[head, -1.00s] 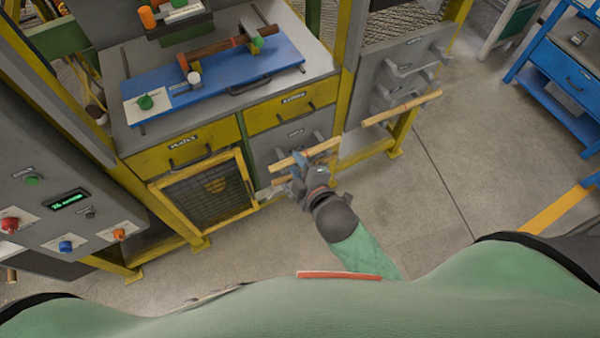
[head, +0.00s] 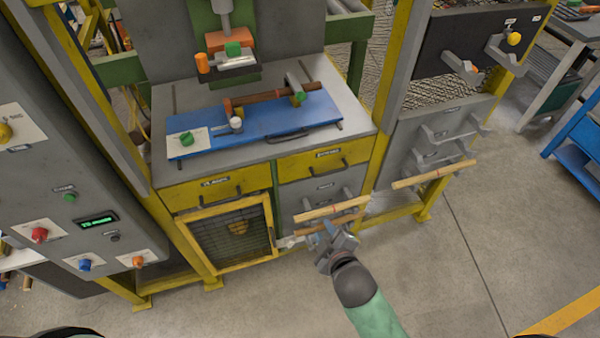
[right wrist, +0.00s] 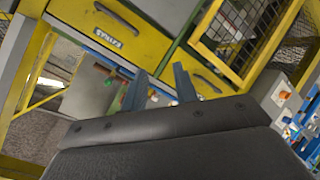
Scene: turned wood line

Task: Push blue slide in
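The blue slide (head: 265,132) is a flat plate on the grey top of the machine in the head view. It has a dark handle along its front edge. A brown turned wood piece (head: 268,97) lies across it between holders, and a white pad with a green knob (head: 186,138) is at its left end. My right gripper (head: 328,234) is below and in front of the slide, apart from it, near the wooden sticks on the lower front. In the right wrist view its two fingers (right wrist: 160,86) are apart with nothing seen between them. My left gripper is not in view.
Yellow drawers (head: 215,189) and a mesh door (head: 232,234) are under the machine top. Wooden sticks (head: 330,209) rest on front brackets, and another stick (head: 433,174) is to the right. A control panel (head: 60,215) stands at left. The floor at right is open.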

